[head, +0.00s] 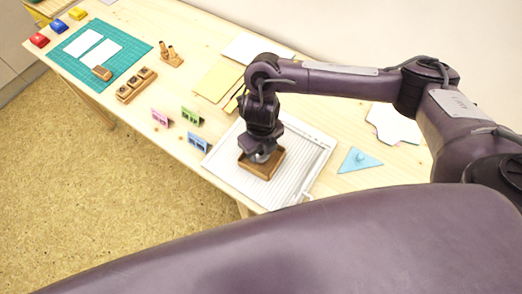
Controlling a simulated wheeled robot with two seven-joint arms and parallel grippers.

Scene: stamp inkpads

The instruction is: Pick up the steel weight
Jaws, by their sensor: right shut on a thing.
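My right gripper (262,151) points straight down over a small square wooden tray (275,168). It is shut on the steel weight (261,158), a grey metal piece just inside the tray. The gripper hides most of the weight, and I cannot tell whether it touches the tray floor. The tray sits on a white ridged board (228,172) near the table's front edge. My left gripper is not in view.
Pink, green and blue card holders (198,142) stand left of the board. A blue triangle (359,160) lies to its right. A green mat (120,53) with white cards, a wooden stamp rack (137,84) and coloured inkpads (58,27) are at the far left.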

